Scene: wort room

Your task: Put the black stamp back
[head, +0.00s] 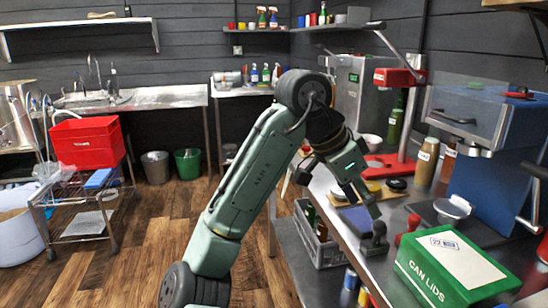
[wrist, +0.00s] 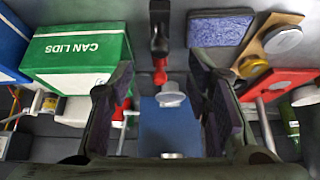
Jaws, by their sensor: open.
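The black stamp (head: 375,241) stands on the steel counter in the head view, just below my gripper (head: 372,209). In the wrist view the black stamp (wrist: 159,28) is at the top centre, beyond the gap between my fingers (wrist: 160,70). My gripper is open and empty, apart from the stamp. A dark blue pad (wrist: 220,28) lies to the right of the stamp in the wrist view. A red-handled item (wrist: 160,70) stands near the stamp; it also shows in the head view (head: 411,222).
A green CAN LIDS box (head: 452,266) stands to the right on the counter. Behind are a blue machine (head: 490,190), a red press (head: 398,78) and bottles (head: 427,162). A grey crate (head: 318,240) sits at the counter's left side.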

